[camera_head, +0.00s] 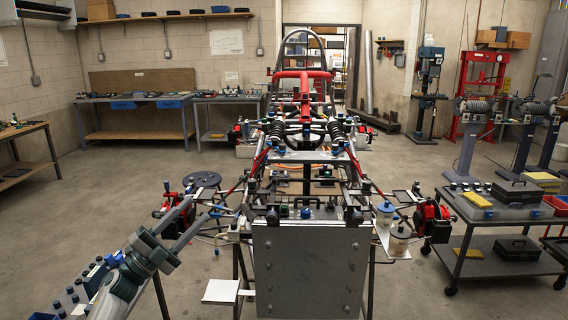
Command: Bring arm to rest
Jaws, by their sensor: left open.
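My left arm (118,288) comes in from the lower left and reaches up toward the tube chassis. Its gripper (197,209) has two grey fingers spread apart, with nothing visible between them. The fingers point up and to the right, in front of the chassis's left red brake part (172,209) in the picture. I cannot tell whether they touch anything. The tube chassis (303,100) stands in the middle, with a grey metal plate (310,268) at its near end. My right arm and gripper are not in view.
A blue-grey tray of small parts (62,304) lies at the lower left, beside my arm. A wheeled cart (500,212) with black cases stands at right. Workbenches (138,100) line the back wall. A stool (203,180) stands left of the chassis. The floor (110,195) at left is clear.

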